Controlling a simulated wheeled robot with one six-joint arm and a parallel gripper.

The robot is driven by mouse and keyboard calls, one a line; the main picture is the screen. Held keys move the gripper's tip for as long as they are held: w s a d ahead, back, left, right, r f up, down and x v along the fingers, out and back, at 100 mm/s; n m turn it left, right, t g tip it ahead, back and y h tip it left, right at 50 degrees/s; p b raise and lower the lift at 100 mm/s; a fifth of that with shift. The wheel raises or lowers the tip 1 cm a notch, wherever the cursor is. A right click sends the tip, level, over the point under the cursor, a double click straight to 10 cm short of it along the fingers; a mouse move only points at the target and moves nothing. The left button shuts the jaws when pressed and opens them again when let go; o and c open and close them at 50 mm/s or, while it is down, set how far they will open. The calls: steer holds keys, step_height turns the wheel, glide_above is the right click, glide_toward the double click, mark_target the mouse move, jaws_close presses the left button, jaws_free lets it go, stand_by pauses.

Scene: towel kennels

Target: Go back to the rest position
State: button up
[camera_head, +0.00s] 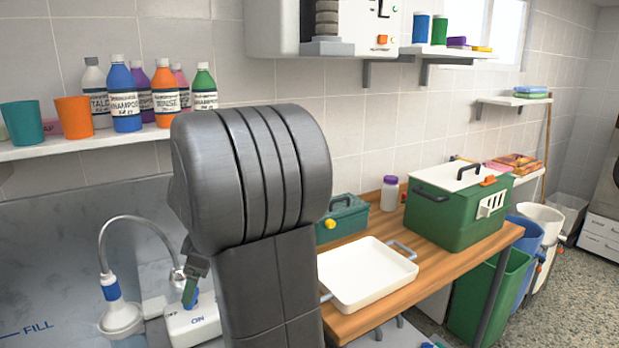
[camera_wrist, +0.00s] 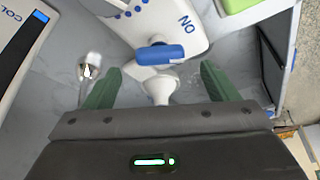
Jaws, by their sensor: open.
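My gripper (camera_wrist: 160,82) is open in the wrist view, its two green fingers wide apart. A white unit marked "ON" (camera_wrist: 185,18) with a blue lever (camera_wrist: 160,54) lies just beyond the fingertips. A white round stem below the lever shows between the fingers, and neither finger visibly touches it. In the head view my gripper (camera_head: 190,288) is seen small and from the side, beside my large dark arm. The white unit (camera_head: 190,328) is below it, partly hidden by the arm.
A shower head (camera_head: 122,318) on a curved hose stands left in the steel tub (camera_head: 50,270). A shelf (camera_head: 60,146) of bottles and cups is above. Right, a wooden table (camera_head: 385,300) holds a white tray (camera_head: 350,292), a teal box (camera_head: 342,220) and a green kennel box (camera_head: 455,215).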

steer(key=shift+x, duration=1.9)
steer(key=shift+r, duration=0.1)
